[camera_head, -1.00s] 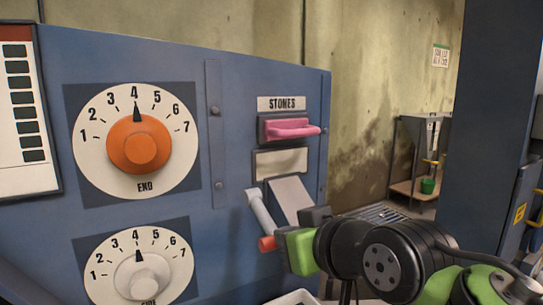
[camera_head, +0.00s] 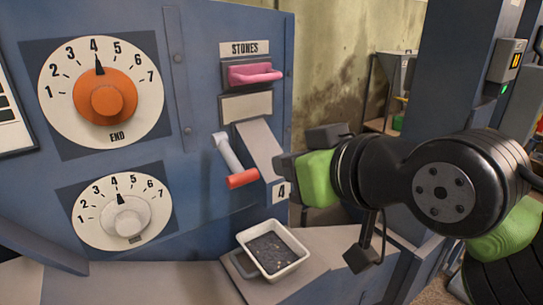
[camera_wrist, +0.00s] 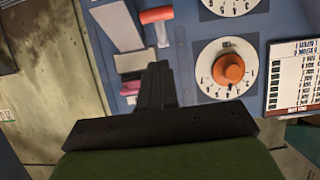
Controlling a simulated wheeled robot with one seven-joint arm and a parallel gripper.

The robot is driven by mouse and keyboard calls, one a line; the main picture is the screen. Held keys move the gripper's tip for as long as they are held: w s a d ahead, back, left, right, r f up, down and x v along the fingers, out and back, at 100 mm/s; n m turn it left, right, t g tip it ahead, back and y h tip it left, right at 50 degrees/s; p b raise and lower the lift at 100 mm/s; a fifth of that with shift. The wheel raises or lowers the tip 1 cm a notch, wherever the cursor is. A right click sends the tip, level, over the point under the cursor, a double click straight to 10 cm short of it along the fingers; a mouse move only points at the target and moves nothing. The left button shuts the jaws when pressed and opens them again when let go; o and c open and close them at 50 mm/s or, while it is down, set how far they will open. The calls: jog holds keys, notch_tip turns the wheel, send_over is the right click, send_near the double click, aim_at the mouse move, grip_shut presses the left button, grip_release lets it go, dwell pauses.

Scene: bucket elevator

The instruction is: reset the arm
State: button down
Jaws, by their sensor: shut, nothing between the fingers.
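My arm reaches in from the right in the head view, with my gripper (camera_head: 284,166) at its left end. The fingers are shut and hold nothing; in the wrist view the gripper (camera_wrist: 157,78) shows as dark fingers pressed together. In the head view the fingertips are just right of a grey lever with a red grip (camera_head: 243,179) and in front of the sloped chute (camera_head: 260,150). I cannot tell whether they touch the chute. The lever also shows in the wrist view (camera_wrist: 156,15), apart from the fingers.
A blue panel carries an orange END dial knob (camera_head: 105,101), a white lower knob (camera_head: 126,222) and a pink STONES handle (camera_head: 252,73). A white tray of dark grains (camera_head: 243,238) sits below the chute on a ledge. A blue column (camera_head: 456,60) stands behind my arm.

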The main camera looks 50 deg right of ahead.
jog(key=shift+s+r, duration=0.15)
jog(key=shift+s, duration=0.1)
jog(key=shift+a, duration=0.1)
jog(key=w+a+f+n+g+y+p, duration=0.1)
jog(key=w+a+f+g+y+p, duration=0.15)
jog(key=w+a+f, duration=0.4)
jog(key=s+a+f+n+g+y+p, duration=0.1)
jog(key=s+a+f+n+g+p, duration=0.1)
jog(key=a+f, duration=0.7)
notch_tip(320, 180, down, 3)
jog(key=s+g+p, duration=0.1)
jog(key=s+g, duration=0.1)
jog(key=shift+f+g, duration=0.2)
jog(key=shift+g, duration=0.15)
jog(key=shift+a, duration=0.1)
